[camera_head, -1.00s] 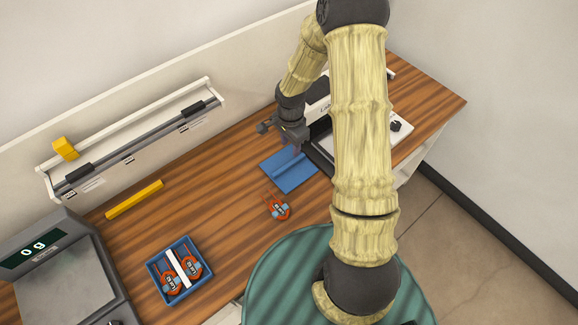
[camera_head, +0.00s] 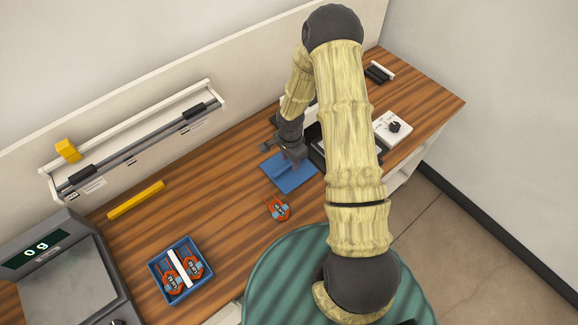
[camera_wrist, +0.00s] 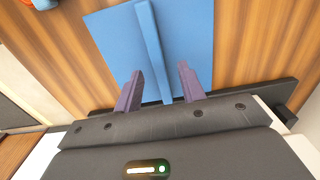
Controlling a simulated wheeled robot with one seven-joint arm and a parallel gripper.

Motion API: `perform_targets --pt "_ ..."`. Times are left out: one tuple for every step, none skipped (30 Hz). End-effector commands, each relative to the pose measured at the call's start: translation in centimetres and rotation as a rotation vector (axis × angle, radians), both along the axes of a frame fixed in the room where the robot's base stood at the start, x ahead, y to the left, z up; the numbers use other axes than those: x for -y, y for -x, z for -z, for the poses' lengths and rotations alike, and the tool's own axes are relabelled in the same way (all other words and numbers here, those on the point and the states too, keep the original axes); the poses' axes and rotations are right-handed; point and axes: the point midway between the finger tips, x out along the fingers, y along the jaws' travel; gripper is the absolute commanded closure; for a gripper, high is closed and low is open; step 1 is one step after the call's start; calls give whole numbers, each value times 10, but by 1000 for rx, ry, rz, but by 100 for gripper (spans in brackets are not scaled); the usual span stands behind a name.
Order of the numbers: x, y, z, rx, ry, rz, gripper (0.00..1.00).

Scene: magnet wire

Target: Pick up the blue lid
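The blue lid (camera_head: 291,177) lies flat on the wooden table, with a raised ridge along its middle. It also fills the upper middle of the wrist view (camera_wrist: 190,40). My gripper (camera_head: 287,160) is just above the lid's back part. In the wrist view my gripper (camera_wrist: 160,82) is open, with its two purple fingers apart on either side of the ridge. Nothing is held between them. I cannot tell whether the fingertips touch the lid.
A red-orange wire spool (camera_head: 279,209) lies in front of the lid. A blue tray (camera_head: 207,277) holds red-orange spools and a white divider. A scale (camera_head: 62,284) and yellow bar (camera_head: 136,200) are at left. A white box with a knob (camera_head: 393,127) stands at right.

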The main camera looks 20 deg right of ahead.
Motion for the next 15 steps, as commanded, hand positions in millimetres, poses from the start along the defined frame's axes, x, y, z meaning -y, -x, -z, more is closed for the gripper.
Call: perform_targets --pt "0 1 7 -2 1 0 60" --pt "0 1 10 -2 1 0 60" --pt "0 0 13 -2 1 0 60" --pt "0 0 14 -1 0 0 60" --pt "0 0 15 0 0 0 60" --pt "0 0 16 0 0 0 60" --pt "0 0 17 0 0 0 60" --pt "0 0 17 1 1 0 60" --pt "0 0 16 1 1 0 60" --pt "0 0 16 1 1 0 60" --pt "0 0 16 1 1 0 60" --pt "0 0 16 0 1 1 60" --pt "0 0 16 0 1 1 60" --pt "0 0 16 0 1 1 60" --pt "0 0 16 0 1 1 60"
